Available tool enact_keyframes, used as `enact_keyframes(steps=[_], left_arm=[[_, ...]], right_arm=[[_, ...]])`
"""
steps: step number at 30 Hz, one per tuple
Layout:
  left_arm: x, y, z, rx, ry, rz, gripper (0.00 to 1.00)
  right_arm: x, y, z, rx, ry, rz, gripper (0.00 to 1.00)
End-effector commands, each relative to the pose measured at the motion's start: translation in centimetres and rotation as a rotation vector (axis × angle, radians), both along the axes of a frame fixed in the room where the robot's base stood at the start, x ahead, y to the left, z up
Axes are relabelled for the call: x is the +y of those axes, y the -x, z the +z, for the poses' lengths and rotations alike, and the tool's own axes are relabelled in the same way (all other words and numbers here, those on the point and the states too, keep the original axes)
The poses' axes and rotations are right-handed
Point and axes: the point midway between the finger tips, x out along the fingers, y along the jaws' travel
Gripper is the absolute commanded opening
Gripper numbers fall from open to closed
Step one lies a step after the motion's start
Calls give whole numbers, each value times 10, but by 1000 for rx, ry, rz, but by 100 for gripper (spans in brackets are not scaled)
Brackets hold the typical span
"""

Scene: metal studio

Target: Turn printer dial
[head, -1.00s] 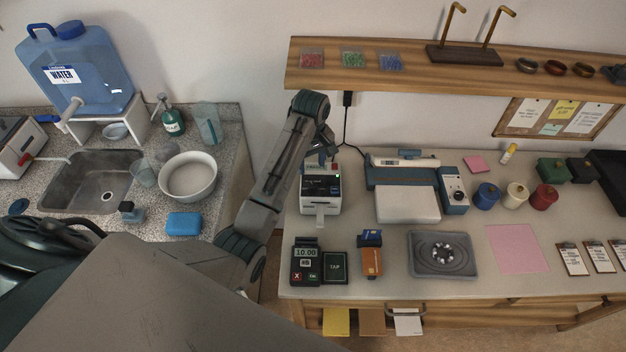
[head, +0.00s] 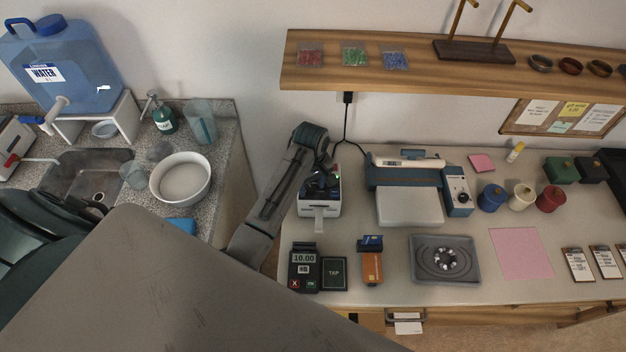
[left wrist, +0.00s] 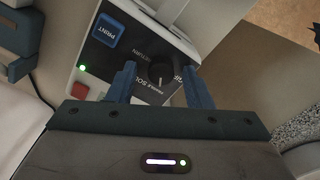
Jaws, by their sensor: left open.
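The printer (head: 320,207) is a small white box with a dark top panel and a paper strip at its front, on the table in the head view. In the left wrist view its panel (left wrist: 110,52) shows a blue PRINT button (left wrist: 107,30), a green light, a red button and a round dark dial (left wrist: 160,72). My left gripper (left wrist: 158,84) is open, its two blue fingers on either side of the dial. Contact with the dial cannot be made out. In the head view the left gripper (head: 325,182) covers most of the panel. My right gripper is not in view.
A blue and white machine with its own knob (head: 459,190) stands right of the printer. A card terminal (head: 304,268) and a grey tray (head: 445,260) lie in front. The wooden shelf (head: 420,72) hangs behind. A sink counter is at left.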

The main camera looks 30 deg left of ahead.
Motion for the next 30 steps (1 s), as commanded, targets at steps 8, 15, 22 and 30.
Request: enact_keyframes(steps=[8,15,22,30], left_arm=[[0,0,0,0,0,0,30],[0,0,0,1,-1,-1,1],[0,0,0,0,-1,-35,1],[0,0,0,0,-1,-191,1]], right_arm=[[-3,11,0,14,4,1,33],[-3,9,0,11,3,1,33],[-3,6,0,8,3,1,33],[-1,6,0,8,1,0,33]])
